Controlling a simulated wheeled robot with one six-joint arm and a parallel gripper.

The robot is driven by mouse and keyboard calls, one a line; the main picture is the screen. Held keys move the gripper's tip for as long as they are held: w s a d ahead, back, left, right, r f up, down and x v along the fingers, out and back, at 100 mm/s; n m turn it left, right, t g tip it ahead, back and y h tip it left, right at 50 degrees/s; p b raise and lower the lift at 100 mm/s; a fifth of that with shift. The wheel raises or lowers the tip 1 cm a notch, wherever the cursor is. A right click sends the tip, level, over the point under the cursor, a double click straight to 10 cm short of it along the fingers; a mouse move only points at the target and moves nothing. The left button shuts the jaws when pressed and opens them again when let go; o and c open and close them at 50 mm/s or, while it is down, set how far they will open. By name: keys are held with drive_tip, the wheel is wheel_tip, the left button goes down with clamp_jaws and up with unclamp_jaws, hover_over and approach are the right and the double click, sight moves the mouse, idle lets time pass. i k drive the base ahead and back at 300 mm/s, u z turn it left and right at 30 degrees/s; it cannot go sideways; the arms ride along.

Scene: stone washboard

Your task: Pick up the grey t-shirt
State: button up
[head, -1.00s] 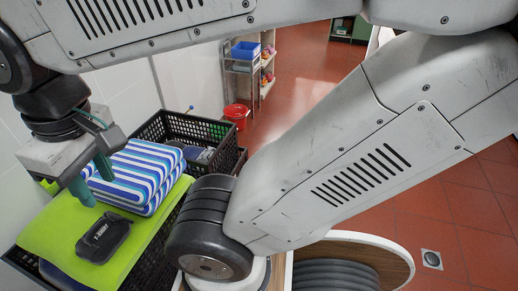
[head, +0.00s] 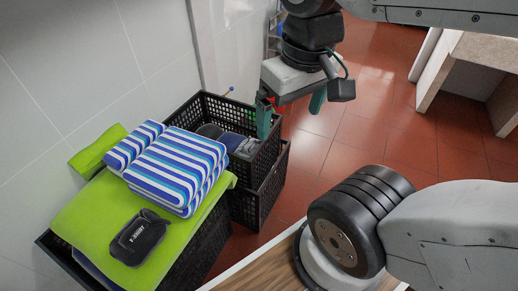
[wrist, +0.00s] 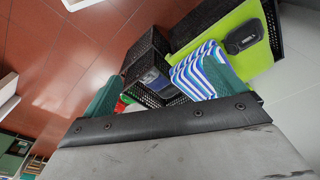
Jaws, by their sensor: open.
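A grey folded cloth, which looks like the grey t-shirt (head: 247,149), lies at the right end of the row in the rear black crate (head: 268,170). Darker and blue folded clothes (head: 209,131) lie beside it. My gripper (head: 291,110) is open and empty, above the right side of that crate. In the head view one green finger overlaps the crate's right edge and the other hangs over the floor side. In the wrist view my open gripper (wrist: 160,88) shows the crate (wrist: 147,52) between its fingers; the grey cloth is hard to make out there.
Blue-striped folded towels (head: 175,165) and a black pouch (head: 139,238) lie on a green towel (head: 85,222) over the front crate. A tiled wall stands at left. Red floor (head: 330,140) is open at right. A wooden edge (head: 255,272) is in front.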

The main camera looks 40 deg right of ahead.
sight(248, 147)
drive_tip(key=k, duration=1.15)
drive_tip(key=z, duration=1.25)
drive_tip(key=i, duration=1.6)
drive_tip(key=u, duration=0.8)
drive_tip(key=i, duration=0.7)
drive_tip(key=u, duration=0.8)
